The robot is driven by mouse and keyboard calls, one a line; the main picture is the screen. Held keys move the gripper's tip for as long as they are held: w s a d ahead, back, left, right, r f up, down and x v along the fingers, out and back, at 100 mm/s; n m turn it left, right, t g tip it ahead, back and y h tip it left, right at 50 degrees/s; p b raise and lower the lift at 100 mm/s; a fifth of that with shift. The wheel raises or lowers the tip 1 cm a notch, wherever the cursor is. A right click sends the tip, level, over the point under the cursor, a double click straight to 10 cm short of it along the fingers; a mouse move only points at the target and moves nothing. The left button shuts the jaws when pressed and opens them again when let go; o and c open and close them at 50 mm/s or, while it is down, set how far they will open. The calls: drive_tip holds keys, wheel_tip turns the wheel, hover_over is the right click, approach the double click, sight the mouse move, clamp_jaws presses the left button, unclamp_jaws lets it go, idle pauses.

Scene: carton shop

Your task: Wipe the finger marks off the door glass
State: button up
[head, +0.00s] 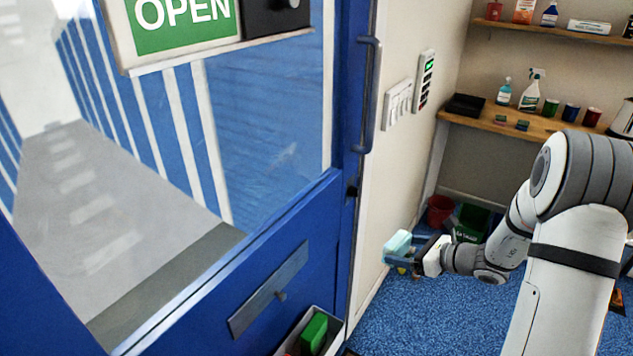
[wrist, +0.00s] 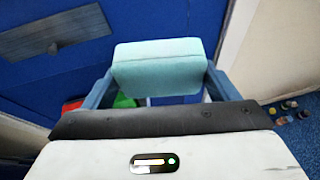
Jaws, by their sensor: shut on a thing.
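The blue door with its large glass pane (head: 275,110) fills the left of the head view. Faint pale smudges show on the glass at its right part, near the lower right corner. My gripper (head: 398,262) is out to the right of the door, low in front of the cream wall. It is shut on a light teal sponge-like block (head: 398,243), which also shows between the two blue fingers in the wrist view (wrist: 160,66). The block is apart from the glass. In the wrist view the blue lower door panel (wrist: 120,20) lies behind it.
A door handle (head: 369,95) stands out at the door's right edge, and an OPEN sign (head: 182,24) hangs on the glass. A letter plate (head: 268,290) and a tray with a green block (head: 314,332) are low on the door. Shelves (head: 535,124) hold bottles and tins.

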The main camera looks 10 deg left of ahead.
drive_tip(key=s+a+r+n+g+b, duration=0.1)
drive_tip(key=s+a+r, duration=0.2)
drive_tip(key=a+r, duration=0.4)
drive_tip(key=s+a+r+y+b, duration=0.1)
drive_tip(key=s+a+r, duration=0.4)
drive_tip(key=r, duration=0.5)
drive_tip(key=s+a+r+n+g+b, duration=0.1)
drive_tip(key=s+a+r, duration=0.1)
drive_tip(key=a+r, duration=0.55)
drive_tip(key=a, duration=0.1)
drive_tip(key=w+a, duration=0.1)
drive_tip(key=a, duration=0.1)
drive_tip(key=w+a, duration=0.1)
drive_tip(key=a, duration=0.1)
drive_tip(key=shift+w+a+r+p, duration=0.2)
drive_tip(key=shift+w+r+p, duration=0.05)
drive_tip(key=shift+r+p, duration=0.1)
drive_tip(key=shift+s, duration=0.15)
drive_tip(key=shift+w+a, duration=0.15)
drive_tip(key=shift+w, duration=0.05)
drive_tip(key=shift+a, duration=0.45)
drive_tip(key=shift+w+a, duration=0.3)
drive_tip(key=shift+a, duration=0.05)
